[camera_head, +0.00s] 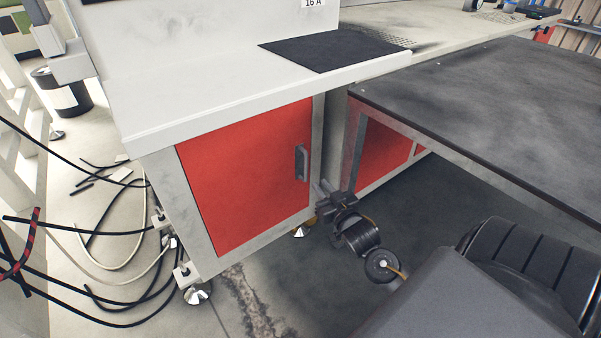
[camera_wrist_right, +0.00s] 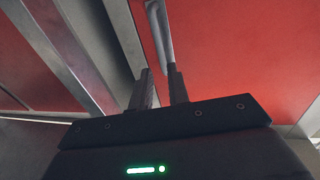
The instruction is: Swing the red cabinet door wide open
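The red cabinet door (camera_head: 245,180) is in the front of the white cabinet, left of centre in the head view, and looks shut. Its grey upright handle (camera_head: 301,162) is near the door's right edge. My right gripper (camera_head: 324,190) is low and just right of the handle, apparently apart from it. In the right wrist view, its two dark fingers (camera_wrist_right: 160,82) stand apart with a gap between them. The handle (camera_wrist_right: 158,30) shows just beyond the fingertips, against the red door (camera_wrist_right: 235,55). My left gripper is in neither view.
The white worktop (camera_head: 220,90) overhangs the door, with a black mat (camera_head: 330,48) on it. A dark table (camera_head: 480,90) stands to the right. Loose cables (camera_head: 110,240) lie on the floor at left.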

